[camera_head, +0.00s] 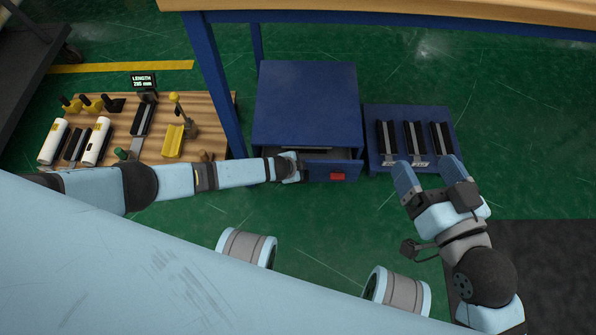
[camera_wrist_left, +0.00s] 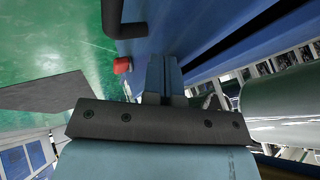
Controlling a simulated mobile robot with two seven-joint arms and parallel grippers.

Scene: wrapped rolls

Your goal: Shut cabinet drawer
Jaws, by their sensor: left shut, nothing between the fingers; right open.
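The blue cabinet (camera_head: 306,105) stands in the middle of the head view. Its drawer (camera_head: 318,171) is partly pulled out at the front, with a dark gap behind its front panel. A red patch (camera_head: 337,176) is on the drawer front, and a red piece (camera_wrist_left: 122,65) also shows in the left wrist view. My left gripper (camera_head: 297,167) is shut and empty at the left end of the drawer front; I cannot tell whether it touches. Its shut fingers (camera_wrist_left: 163,78) show beside blue panels. My right gripper (camera_head: 428,170) is open and empty, right of the drawer.
A blue tray (camera_head: 372,125) with several dark slots lies right of the cabinet, just beyond my right gripper. A wooden board (camera_head: 210,110) with wrapped rolls and tools is at left. A table's blue leg (camera_head: 213,80) stands left of the cabinet. Green floor in front is open.

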